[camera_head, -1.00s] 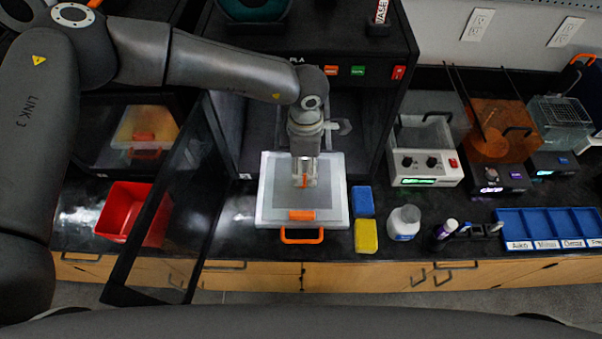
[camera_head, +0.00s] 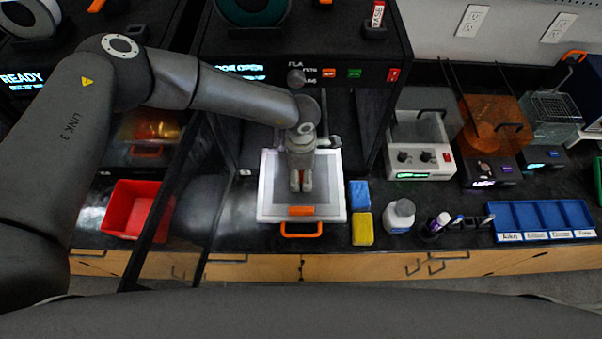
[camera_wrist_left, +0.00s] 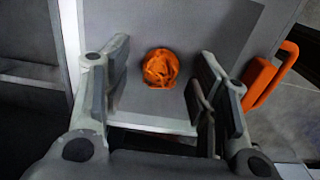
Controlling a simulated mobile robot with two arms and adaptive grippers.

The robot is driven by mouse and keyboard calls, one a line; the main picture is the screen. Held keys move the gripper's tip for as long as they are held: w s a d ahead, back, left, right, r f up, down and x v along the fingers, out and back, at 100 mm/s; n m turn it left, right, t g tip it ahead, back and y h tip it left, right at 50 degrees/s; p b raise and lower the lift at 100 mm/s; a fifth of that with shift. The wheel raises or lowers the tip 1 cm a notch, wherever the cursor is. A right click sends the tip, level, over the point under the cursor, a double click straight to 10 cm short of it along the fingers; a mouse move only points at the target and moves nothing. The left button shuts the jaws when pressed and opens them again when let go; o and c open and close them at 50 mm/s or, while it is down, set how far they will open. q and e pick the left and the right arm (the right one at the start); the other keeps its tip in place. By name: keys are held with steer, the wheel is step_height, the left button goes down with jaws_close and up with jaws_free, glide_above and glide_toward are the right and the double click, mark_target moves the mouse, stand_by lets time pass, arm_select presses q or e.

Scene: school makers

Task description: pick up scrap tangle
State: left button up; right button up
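The scrap tangle (camera_wrist_left: 160,68) is a small orange ball of strands on a grey plate with a white border (camera_wrist_left: 180,125). In the head view the plate (camera_head: 270,185) has orange handles, and the tangle is hidden behind my left gripper. My left gripper (camera_head: 301,187) points down over the middle of the plate. In the left wrist view the gripper (camera_wrist_left: 162,72) is open, its two fingers well apart, with the tangle showing between them and no finger visibly touching it. My right gripper is not in view.
The dark printer frame (camera_head: 365,130) stands around and behind the plate. Its open door (camera_head: 185,190) is at the left, near a red bin (camera_head: 130,208). Blue (camera_head: 359,194) and yellow (camera_head: 363,229) blocks and a white bottle (camera_head: 399,215) stand close on the right.

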arm_select(q)
steer(key=c, duration=0.5)
steer(key=shift+r, duration=0.1)
